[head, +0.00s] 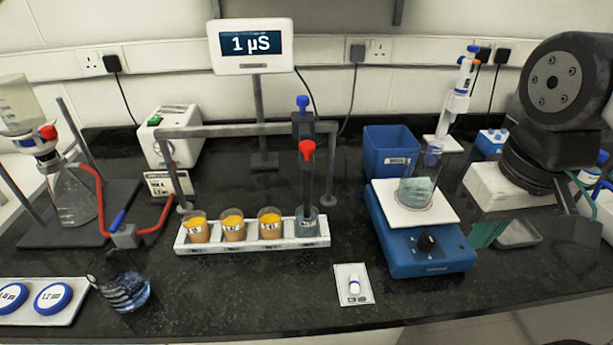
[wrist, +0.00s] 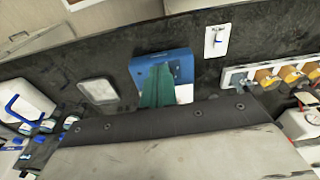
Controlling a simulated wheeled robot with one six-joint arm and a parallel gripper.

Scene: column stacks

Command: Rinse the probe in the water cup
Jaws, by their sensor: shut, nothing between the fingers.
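The probe (head: 307,178) is a dark upright rod with a red top, hanging under a grey gantry. Its lower end is in the clear cup (head: 307,226) at the right end of a white rack (head: 250,243). This cup appears to be the water cup. Three cups of orange liquid stand to its left in the rack. My gripper has green fingers (head: 487,234), right of the blue stirrer and well away from the probe. In the wrist view the fingers (wrist: 158,86) are shut and empty, in front of the stirrer (wrist: 181,62).
A beaker (head: 416,192) stands on the stirrer plate, with a blue bin (head: 390,150) behind. The meter (head: 251,46) reads 1 µS. A small white card (head: 351,285) lies in front of the rack.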

